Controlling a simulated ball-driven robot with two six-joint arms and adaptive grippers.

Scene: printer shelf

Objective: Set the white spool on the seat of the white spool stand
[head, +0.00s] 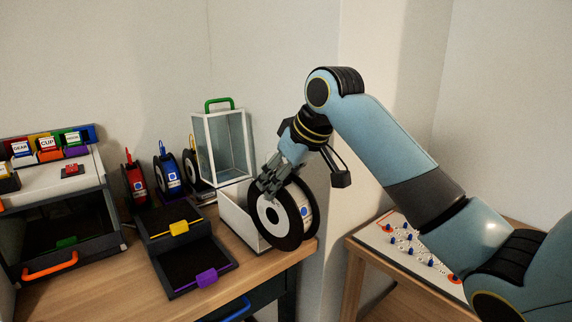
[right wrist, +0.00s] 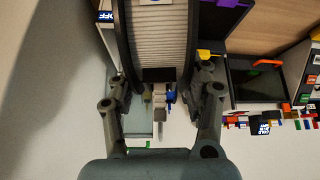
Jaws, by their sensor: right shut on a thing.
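The white spool (head: 284,224) has black flanges and pale filament between them, with a blue mark. It is upright at the right front end of the table, in front of a white box (head: 236,217). My right gripper (head: 268,186) is shut on the spool's upper edge from above. In the right wrist view the fingers of my right gripper (right wrist: 161,82) stand on both sides of the spool (right wrist: 158,42). I cannot make out the white spool stand; the spool hides what is behind it. My left gripper is not in view.
A red spool (head: 135,184), a blue spool (head: 170,178) and a third spool stand in a row behind dark trays (head: 183,279). A clear case (head: 221,149) with a green handle stands behind the white box. A printer (head: 60,220) is at left, a side table at right.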

